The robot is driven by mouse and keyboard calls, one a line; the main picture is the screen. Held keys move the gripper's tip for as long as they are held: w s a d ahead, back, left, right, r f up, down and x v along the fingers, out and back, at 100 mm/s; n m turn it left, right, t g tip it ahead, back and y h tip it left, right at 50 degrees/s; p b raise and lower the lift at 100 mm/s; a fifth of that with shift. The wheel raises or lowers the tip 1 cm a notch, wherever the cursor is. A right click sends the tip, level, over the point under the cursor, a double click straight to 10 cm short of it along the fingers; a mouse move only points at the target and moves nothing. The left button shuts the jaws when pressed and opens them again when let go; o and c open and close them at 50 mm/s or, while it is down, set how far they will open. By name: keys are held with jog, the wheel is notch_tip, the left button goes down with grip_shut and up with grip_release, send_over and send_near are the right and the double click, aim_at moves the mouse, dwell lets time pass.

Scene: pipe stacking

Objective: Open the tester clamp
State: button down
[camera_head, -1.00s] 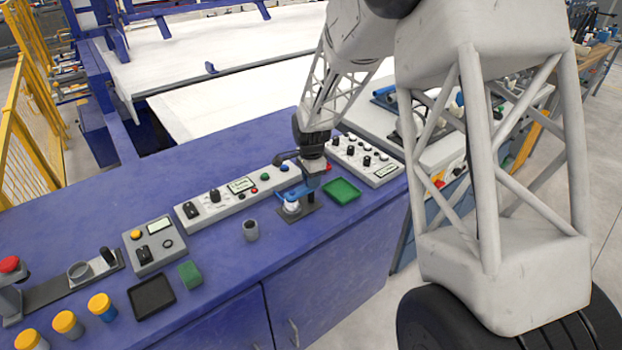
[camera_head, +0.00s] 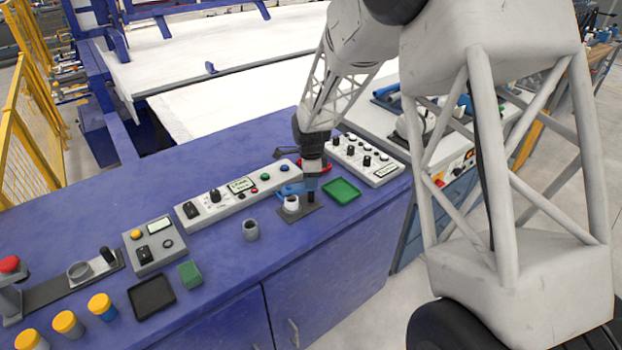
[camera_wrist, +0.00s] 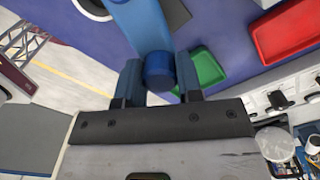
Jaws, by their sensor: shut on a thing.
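The tester clamp (camera_head: 291,190) has a blue arm and stands on a dark base plate (camera_head: 306,211) on the blue bench. A pale short pipe (camera_head: 291,203) stands upright on that plate, with its top showing in the head view. My gripper (camera_head: 311,186) is at the clamp, just right of the pipe. In the wrist view my gripper (camera_wrist: 159,88) has its two fingers on either side of a round blue knob (camera_wrist: 158,68) of the clamp. The blue clamp arm (camera_wrist: 145,22) runs up from it. The clamp's hinge is hidden behind my gripper.
A green tray (camera_head: 341,191) lies close right of the clamp, and a red tray (camera_wrist: 285,30) lies behind. Control panels (camera_head: 230,195) (camera_head: 368,160) run along the back. A grey cup (camera_head: 250,230) stands left.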

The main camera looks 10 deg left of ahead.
jog(key=m, duration=1.3)
jog(key=shift+m, duration=0.3)
dwell(0.3)
jog(key=c, duration=0.8)
grip_release()
jog(key=shift+r, duration=3.95)
